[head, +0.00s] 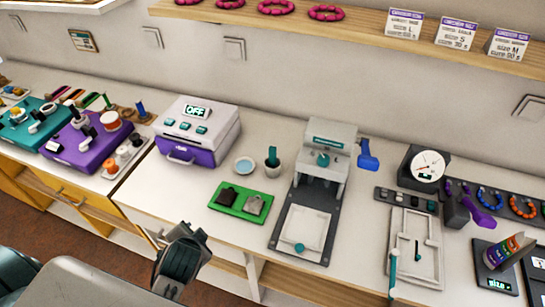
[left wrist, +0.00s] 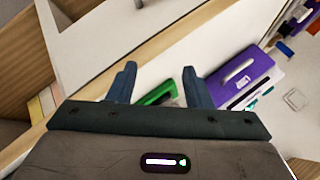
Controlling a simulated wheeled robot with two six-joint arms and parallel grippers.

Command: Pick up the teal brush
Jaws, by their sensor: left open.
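My left gripper (head: 182,258) is open and empty at the counter's front edge, left of and nearer than the cup. In the left wrist view its two fingers (left wrist: 158,84) stand apart with nothing between them. My right gripper is not in view.
A green tray (head: 225,206) with two dark and grey pieces lies in front of the cup. A purple-and-white machine (head: 190,155) stands left, the grey press (head: 318,155) right. The counter front left of the green tray is clear.

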